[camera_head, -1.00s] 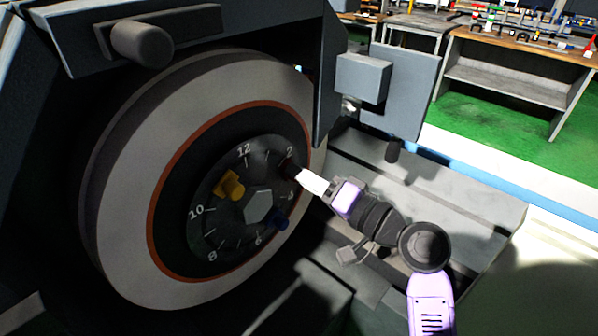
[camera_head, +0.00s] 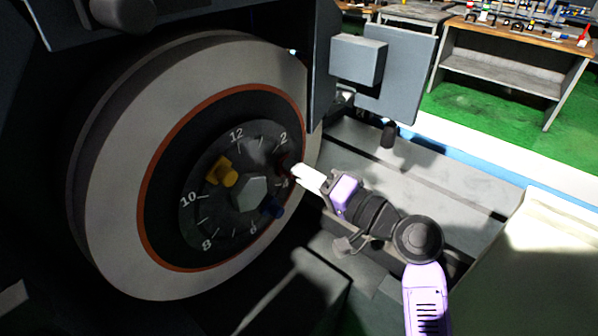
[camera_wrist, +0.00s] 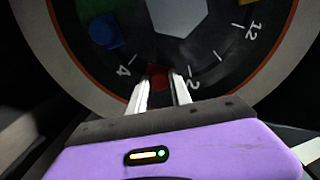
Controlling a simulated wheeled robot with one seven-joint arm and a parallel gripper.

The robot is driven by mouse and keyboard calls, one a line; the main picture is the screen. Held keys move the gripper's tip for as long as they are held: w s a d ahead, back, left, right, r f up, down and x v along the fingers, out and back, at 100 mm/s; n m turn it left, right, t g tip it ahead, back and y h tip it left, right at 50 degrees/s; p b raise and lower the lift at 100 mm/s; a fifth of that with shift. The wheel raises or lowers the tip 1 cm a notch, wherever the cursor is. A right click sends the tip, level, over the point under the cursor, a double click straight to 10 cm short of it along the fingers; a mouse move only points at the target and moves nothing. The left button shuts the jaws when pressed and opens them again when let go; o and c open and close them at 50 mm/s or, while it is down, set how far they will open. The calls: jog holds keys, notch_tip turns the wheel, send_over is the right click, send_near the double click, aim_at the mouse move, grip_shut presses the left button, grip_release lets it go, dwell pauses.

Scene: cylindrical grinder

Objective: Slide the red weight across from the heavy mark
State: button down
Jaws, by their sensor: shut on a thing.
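The grinding wheel (camera_head: 110,225) carries a dark hub dial with hour numbers and a central hex nut (camera_head: 249,194). The red weight (camera_wrist: 158,77) sits on the dial between the 2 and 4 marks, between my fingertips in the wrist view. In the head view it is dark and mostly hidden at my fingertips. My gripper (camera_head: 294,172) is shut on it, its pale fingers also showing in the wrist view (camera_wrist: 160,90). A yellow weight (camera_head: 222,172) sits between 10 and 12, and a blue weight (camera_head: 271,207) between 4 and 6. No mark labelled heavy is legible.
The dark guard housing (camera_head: 322,60) surrounds the wheel above and left. A grey box on a plate (camera_head: 358,60) stands right of the wheel. A grey machine bed (camera_head: 400,165) lies below my arm. A workbench (camera_head: 510,70) stands at the back right.

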jog(key=c, duration=1.2)
grip_release()
